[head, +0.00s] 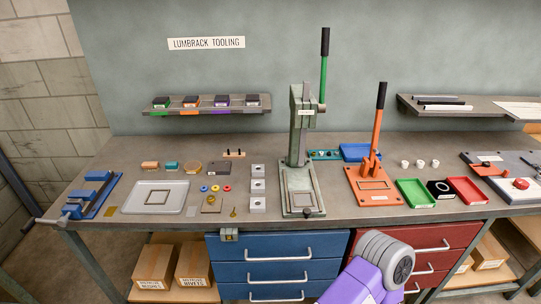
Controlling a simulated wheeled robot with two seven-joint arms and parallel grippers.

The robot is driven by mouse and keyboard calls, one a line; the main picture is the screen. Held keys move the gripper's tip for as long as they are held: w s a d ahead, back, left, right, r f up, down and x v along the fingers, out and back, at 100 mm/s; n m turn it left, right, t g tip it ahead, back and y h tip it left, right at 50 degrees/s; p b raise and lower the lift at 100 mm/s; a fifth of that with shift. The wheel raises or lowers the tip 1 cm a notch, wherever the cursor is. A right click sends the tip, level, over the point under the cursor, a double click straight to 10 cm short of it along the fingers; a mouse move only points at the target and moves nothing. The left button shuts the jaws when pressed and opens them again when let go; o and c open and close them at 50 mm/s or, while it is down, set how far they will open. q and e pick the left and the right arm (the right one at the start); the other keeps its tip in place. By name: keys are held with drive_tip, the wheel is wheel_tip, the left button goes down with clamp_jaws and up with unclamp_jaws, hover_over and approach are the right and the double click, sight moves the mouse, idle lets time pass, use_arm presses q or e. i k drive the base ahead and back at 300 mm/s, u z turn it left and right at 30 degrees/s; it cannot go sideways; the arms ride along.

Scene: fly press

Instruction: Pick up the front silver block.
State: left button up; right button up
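Three silver blocks stand in a column on the workbench, left of the green fly press. The front silver block (257,205) is the one closest to the bench's front edge. The middle silver block (257,187) and the rear silver block (257,171) stand behind it, with gaps between them. Each has a dark mark on top. Neither gripper shows in the head view. A purple and grey part of one of my arms is at the bottom right, below the bench front, and nothing is seen held.
The green fly press (303,190) stands close right of the blocks. Left are coloured rings (215,188), a brass plate (211,204) and a grey tray (159,197). An orange press (374,187) stands further right. Blue drawers (275,265) sit under the bench.

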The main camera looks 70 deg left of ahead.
sight(254, 209)
drive_tip(key=u, duration=4.3)
drive_tip(key=i, duration=0.1)
drive_tip(key=z, duration=2.4)
drive_tip(key=i, duration=0.9)
drive_tip(key=u, duration=0.05)
